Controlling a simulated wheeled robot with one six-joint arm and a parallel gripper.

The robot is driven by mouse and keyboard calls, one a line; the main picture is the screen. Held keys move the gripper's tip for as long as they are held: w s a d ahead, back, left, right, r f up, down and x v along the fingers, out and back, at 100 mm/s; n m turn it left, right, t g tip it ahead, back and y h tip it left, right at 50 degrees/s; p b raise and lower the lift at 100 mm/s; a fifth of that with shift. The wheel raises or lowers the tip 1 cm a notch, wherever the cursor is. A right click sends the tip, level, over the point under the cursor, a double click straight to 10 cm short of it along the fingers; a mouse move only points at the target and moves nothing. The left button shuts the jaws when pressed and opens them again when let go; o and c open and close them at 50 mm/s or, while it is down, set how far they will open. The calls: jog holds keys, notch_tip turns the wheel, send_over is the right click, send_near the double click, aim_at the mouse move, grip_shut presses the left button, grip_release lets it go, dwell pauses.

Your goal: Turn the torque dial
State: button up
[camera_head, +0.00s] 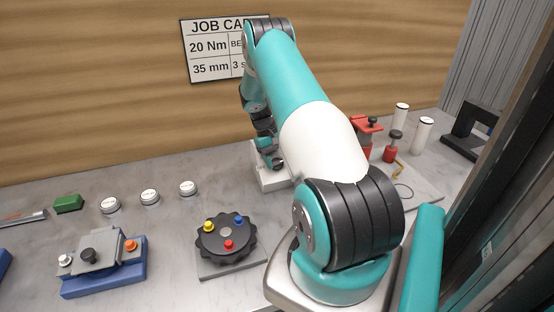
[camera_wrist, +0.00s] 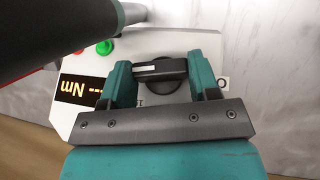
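The torque dial (camera_wrist: 160,69) is a black round knob with a raised bar that carries a white line. It sits on a pale panel (camera_wrist: 240,66) in the wrist view. My gripper (camera_wrist: 160,72) has its teal fingers at the two ends of the bar, with no gap visible on either side. A display reading "-- Nm" (camera_wrist: 82,90) appears upside down beside the dial. In the head view my gripper (camera_head: 268,152) is at a pale box (camera_head: 272,180) by the back wall. My arm hides much of it, and the dial cannot be made out there.
A green button (camera_wrist: 104,47) and part of a red one are near the dial. A job card (camera_head: 215,48) reading 20 Nm hangs on the wall. A black knobbed disc (camera_head: 226,243), a blue fixture (camera_head: 103,262) and several white round pieces (camera_head: 150,197) stand left of my arm.

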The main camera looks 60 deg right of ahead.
jog(key=shift+s+d+f+m+t+y+b, duration=0.1)
jog(key=shift+d+f+m+t+y+b, duration=0.2)
jog(key=shift+b, duration=0.45)
jog(key=shift+a+r+m+t+y+b, duration=0.15)
jog(key=shift+m+t+y+b, duration=0.2)
jog(key=shift+y+b, duration=0.3)
jog(key=shift+r+m, duration=0.15)
jog(key=shift+m, duration=0.1)
jog(key=o, duration=0.9)
jog(key=shift+r, duration=0.1)
